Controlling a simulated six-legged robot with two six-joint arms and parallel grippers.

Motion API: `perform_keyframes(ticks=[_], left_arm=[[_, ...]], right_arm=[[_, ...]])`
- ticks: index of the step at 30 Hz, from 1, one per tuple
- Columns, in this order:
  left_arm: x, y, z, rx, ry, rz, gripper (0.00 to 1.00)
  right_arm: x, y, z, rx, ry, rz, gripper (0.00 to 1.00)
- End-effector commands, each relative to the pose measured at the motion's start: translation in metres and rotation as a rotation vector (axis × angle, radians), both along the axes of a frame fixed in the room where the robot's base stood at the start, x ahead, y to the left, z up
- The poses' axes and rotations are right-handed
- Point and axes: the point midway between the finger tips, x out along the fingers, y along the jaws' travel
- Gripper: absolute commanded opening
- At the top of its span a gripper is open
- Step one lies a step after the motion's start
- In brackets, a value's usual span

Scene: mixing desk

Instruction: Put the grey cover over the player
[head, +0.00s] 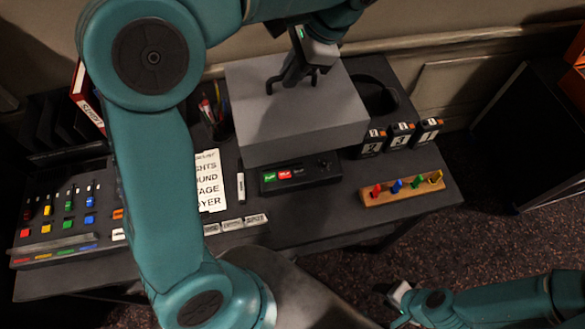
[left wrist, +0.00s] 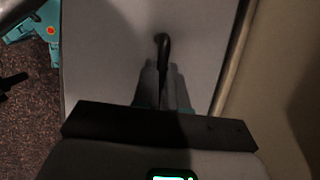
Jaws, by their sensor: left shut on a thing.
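The grey cover (head: 305,115) is a plain box shape in the middle of the head view. My left gripper (head: 292,84) is above its top and shut on its dark handle. In the left wrist view the handle (left wrist: 162,42) shows at the fingertips, against the grey cover (left wrist: 100,50). The player (head: 302,174) is black with green and red buttons; its front shows below the cover's near edge and the rest is hidden. I cannot tell whether the cover touches it. My right gripper (head: 398,297) is low at the right, away from the desk, its jaws unclear.
A wooden strip with coloured pegs (head: 402,188) and black numbered blocks (head: 400,135) stand right of the player. A white lettered sheet (head: 209,182), a pen cup (head: 214,122) and the mixing desk (head: 70,215) are to the left. Bare desk (head: 325,213) lies in front.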

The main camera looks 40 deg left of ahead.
Motion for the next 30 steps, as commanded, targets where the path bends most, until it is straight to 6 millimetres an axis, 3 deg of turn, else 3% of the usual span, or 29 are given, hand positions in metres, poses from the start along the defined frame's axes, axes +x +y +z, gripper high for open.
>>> perform_keyframes(ticks=[5,12,18,23,30], left_arm=[[0.005,-0.007,-0.021,0.001,0.005,-0.026,0.00],[0.005,-0.006,-0.091,0.001,0.007,-0.025,0.00],[0.004,-0.006,-0.139,0.000,0.004,-0.022,0.00],[0.003,-0.006,-0.155,0.001,0.001,-0.023,0.00],[0.001,-0.007,-0.192,0.000,0.003,-0.022,0.00]], right_arm=[[0.000,0.000,-0.007,0.000,-0.001,0.000,0.38],[0.000,0.000,-0.012,0.000,-0.001,0.000,0.38],[0.000,0.000,-0.013,0.000,-0.001,0.000,0.38],[0.000,0.000,-0.013,0.000,-0.001,0.000,0.38],[0.000,0.000,-0.014,0.000,-0.001,0.000,0.38]])
